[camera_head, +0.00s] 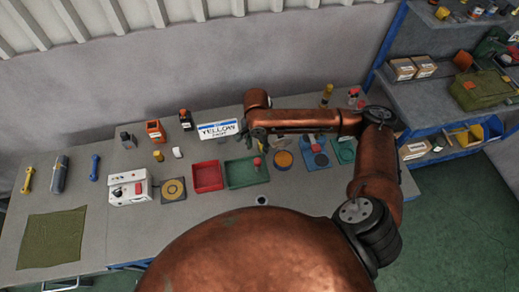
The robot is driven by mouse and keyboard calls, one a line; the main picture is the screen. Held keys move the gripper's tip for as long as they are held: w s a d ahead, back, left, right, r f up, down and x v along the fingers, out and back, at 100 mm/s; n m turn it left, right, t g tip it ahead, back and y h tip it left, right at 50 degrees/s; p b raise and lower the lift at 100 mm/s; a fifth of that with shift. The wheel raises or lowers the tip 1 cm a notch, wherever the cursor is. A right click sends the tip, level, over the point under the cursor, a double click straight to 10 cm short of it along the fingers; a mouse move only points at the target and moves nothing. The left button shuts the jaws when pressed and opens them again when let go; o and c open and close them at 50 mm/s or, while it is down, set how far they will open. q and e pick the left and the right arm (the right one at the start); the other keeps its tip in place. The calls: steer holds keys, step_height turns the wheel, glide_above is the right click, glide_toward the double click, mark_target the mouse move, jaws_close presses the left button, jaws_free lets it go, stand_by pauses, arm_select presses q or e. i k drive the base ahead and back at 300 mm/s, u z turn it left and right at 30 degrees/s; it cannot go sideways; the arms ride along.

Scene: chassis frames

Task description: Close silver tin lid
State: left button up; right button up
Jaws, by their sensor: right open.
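My right arm reaches in from the right, and its forearm stretches left across the back of the workbench. My right gripper (258,134) is small and dark here. It is open, above the area behind the green tray (240,182). A small round pale, silver-looking item (261,200) stands at the bench's front edge, partly behind my body. A round grey-rimmed container with an orange inside (283,160) sits right of the green tray. I cannot tell which of these is the silver tin, or make out its lid. My left gripper is out of view.
A red tray (207,176), a white box device (130,187) and a grey plate with a yellow ring (173,189) stand left of the green tray. A white-blue sign (217,129) stands behind. Shelves with boxes (402,68) are at right. A green cloth (52,238) lies at left.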

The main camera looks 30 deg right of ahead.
mark_target(281, 142)
steer(key=z, duration=1.3)
